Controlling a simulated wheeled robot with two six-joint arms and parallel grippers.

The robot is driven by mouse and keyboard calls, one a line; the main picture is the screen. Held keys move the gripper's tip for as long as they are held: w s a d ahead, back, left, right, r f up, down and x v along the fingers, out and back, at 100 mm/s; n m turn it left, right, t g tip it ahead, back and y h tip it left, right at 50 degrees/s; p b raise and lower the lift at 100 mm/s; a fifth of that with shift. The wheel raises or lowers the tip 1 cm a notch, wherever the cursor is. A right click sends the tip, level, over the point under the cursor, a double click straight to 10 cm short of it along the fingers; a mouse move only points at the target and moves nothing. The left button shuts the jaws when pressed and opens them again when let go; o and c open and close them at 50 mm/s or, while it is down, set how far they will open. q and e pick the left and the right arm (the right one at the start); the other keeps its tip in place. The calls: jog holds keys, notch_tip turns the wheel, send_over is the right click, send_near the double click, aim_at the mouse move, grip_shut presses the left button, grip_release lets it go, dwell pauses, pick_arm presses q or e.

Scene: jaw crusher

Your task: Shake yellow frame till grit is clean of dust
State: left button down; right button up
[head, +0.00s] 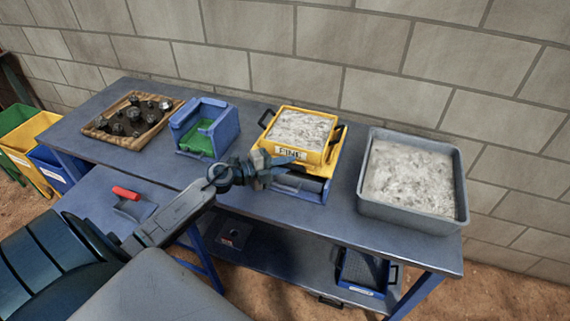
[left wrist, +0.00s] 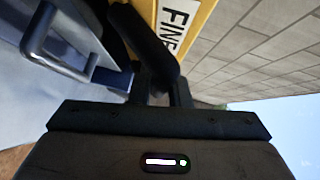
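The yellow frame (head: 325,150), labelled FINE, sits level on a blue stand (head: 297,190) on the bench. Pale grey, dusty grit (head: 298,128) fills it. My right gripper is out of view.
A grey tub (head: 462,190) of pale grit stands at the right. A blue box with a green inside (head: 205,138) and a wooden tray (head: 95,128) of dark rocks stand at the left. A brick wall is behind. A small blue sieve (head: 362,291) is on the lower shelf.

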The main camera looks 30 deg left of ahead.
pick_arm(q)
jog(key=shift+s, duration=0.1)
jog(key=s, duration=0.1)
jog(key=s+p, duration=0.1)
jog(key=shift+s+d, duration=0.3)
jog(key=shift+d, duration=0.05)
jog(key=c, duration=1.4)
grip_release()
jog(key=shift+o, duration=0.2)
jog(key=shift+a, duration=0.1)
